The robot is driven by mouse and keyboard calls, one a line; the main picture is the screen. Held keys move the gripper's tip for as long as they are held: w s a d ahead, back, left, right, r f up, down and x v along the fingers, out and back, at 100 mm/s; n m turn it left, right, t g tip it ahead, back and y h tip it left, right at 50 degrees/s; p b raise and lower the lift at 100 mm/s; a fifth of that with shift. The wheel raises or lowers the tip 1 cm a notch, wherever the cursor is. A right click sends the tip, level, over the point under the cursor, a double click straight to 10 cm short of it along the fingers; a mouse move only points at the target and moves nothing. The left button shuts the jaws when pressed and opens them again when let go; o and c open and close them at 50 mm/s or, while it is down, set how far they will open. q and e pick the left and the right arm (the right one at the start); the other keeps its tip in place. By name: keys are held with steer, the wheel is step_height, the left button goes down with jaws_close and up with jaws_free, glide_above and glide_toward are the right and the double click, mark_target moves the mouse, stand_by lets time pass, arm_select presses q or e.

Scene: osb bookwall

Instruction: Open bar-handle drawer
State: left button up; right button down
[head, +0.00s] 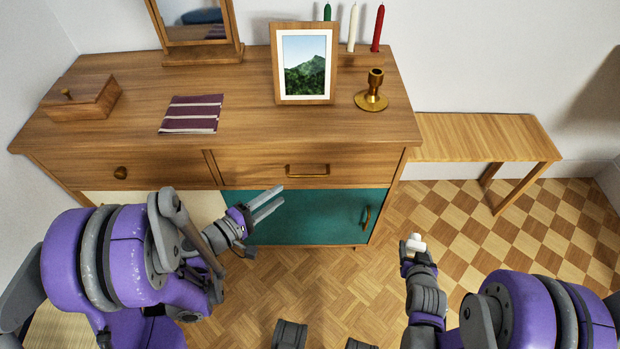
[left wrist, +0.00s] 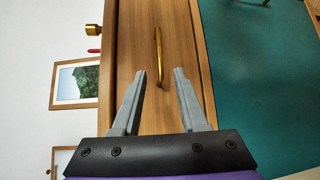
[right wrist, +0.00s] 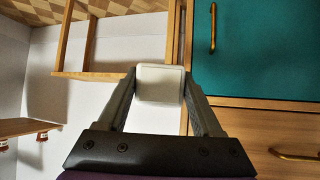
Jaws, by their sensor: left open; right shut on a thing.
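The bar-handle drawer (head: 260,166) is the right-hand wooden drawer of the dresser, and it is closed. Its brass bar handle (head: 307,171) also shows in the left wrist view (left wrist: 158,58), ahead of and between my left fingers. My left gripper (head: 272,204) is open and empty, below and left of the handle in the head view, apart from it. My right gripper (head: 414,246) is shut on a small white block (head: 413,243), off to the right of the dresser above the floor. The block shows between the fingertips in the right wrist view (right wrist: 160,83).
Left of it is a round-knob drawer (head: 120,172). Below is a teal door (head: 310,215) with a vertical handle. On top stand a picture frame (head: 304,62), a brass candlestick (head: 371,92), a striped cloth (head: 192,114) and a wooden box (head: 82,98). A low bench (head: 480,135) stands right.

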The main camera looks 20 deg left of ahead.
mark_target(306, 175)
arm_select(q)
steer(key=x, duration=1.1)
steer(key=shift+w+d+b, duration=0.25)
steer(key=shift+b, duration=0.15)
jaws_close()
stand_by(0.8)
